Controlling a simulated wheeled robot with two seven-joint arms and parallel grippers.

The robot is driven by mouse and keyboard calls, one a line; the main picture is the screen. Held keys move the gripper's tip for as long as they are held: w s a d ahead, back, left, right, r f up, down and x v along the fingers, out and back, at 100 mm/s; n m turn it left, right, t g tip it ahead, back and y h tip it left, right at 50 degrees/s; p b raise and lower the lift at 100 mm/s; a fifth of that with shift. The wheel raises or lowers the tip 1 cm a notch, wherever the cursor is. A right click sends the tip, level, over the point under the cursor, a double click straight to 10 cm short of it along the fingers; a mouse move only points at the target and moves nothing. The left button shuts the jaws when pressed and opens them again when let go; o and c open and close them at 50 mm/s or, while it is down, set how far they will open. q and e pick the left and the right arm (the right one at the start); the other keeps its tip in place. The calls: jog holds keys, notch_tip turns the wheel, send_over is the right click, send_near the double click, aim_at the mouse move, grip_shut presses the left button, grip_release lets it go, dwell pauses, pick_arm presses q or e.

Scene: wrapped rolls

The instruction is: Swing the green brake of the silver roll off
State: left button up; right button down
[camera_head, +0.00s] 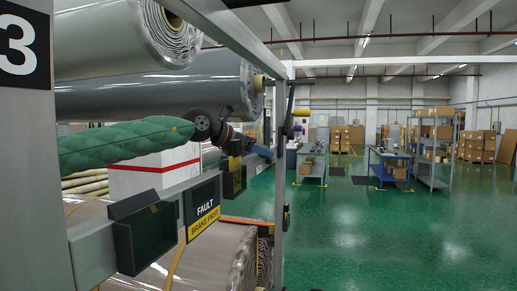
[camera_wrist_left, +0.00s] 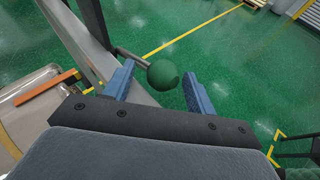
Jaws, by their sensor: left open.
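A green ball knob (camera_wrist_left: 163,73) on a thin dark rod shows in the left wrist view, between the tips of my left gripper (camera_wrist_left: 160,83). The blue fingers are apart, with a gap visible on each side of the knob. In the head view my left gripper (camera_head: 264,152) reaches in from the left beside the rack's upright; I cannot make out the green knob there. A smooth grey, silver-looking roll (camera_head: 165,97) lies above the gripper. My right gripper is not in view.
A paler roll (camera_head: 120,40) lies higher up and a wrapped roll (camera_head: 200,262) lies low. A fault sign (camera_head: 204,207) hangs on the rack rail. A yellow-ended handle (camera_head: 300,113) sticks out at the upright (camera_head: 280,170).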

pick_arm(q)
jog(key=shift+s+r, duration=0.15)
jog(key=shift+s, duration=0.1)
jog(key=c, duration=0.6)
grip_shut()
jog(key=shift+w+r+b, duration=0.1)
jog(key=shift+r+b, duration=0.1)
jog(key=shift+b, duration=0.25)
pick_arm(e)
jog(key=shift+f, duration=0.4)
